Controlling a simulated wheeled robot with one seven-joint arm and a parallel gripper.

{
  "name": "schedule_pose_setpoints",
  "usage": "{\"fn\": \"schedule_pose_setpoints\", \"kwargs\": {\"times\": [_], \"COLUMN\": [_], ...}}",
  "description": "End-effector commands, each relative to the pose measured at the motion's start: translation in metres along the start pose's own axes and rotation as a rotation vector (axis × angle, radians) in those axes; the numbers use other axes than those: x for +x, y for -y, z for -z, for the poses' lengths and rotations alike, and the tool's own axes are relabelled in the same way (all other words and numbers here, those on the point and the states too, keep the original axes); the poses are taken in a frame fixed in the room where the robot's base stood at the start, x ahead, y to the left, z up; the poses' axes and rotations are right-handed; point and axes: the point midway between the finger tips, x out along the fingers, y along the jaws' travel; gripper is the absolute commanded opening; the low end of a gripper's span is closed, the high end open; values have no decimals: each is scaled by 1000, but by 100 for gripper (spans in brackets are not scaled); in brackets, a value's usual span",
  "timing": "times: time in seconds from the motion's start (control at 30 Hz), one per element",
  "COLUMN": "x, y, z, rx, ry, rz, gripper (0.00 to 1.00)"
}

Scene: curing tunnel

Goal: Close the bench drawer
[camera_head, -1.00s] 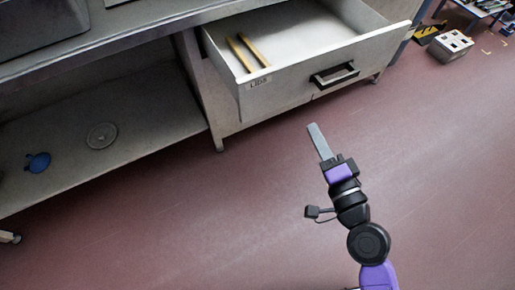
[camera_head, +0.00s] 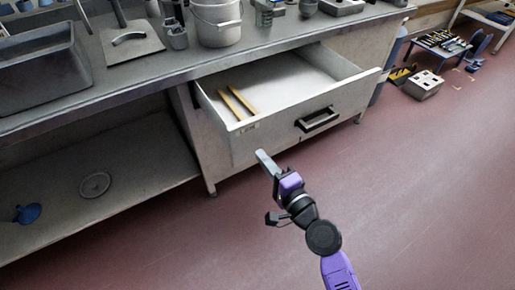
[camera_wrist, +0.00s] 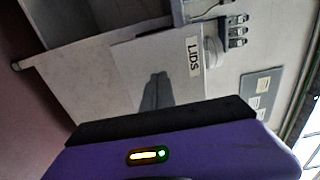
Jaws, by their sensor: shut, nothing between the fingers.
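The bench drawer (camera_head: 277,136) is pulled out of the bench in the head view. It has a pale grey front, a black bar handle (camera_head: 317,119) and a small label at its left end. Two yellowish sticks (camera_head: 237,102) lie inside at the left. My gripper (camera_head: 266,161) is shut and empty, in front of the lower left part of the drawer front. Whether it touches the front I cannot tell. In the wrist view the drawer front (camera_wrist: 128,65) with its "LIDS" label fills the middle, and my gripper's fingers (camera_wrist: 157,92) point toward it.
The bench top (camera_head: 210,58) holds a white bucket (camera_head: 216,24), a grey bin (camera_head: 40,68) and several tools. A lower shelf (camera_head: 120,165) at left carries a disc and a blue item. The red floor before the bench is clear.

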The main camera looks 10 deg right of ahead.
Motion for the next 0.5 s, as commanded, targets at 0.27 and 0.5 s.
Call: {"fn": "schedule_pose_setpoints", "kwargs": {"times": [0.27,0.5], "x": [30,34], "y": [0,0], "z": [1,1], "rx": [0,0], "ry": [-2,-3], "rz": [-1,-1], "gripper": [0,0]}}
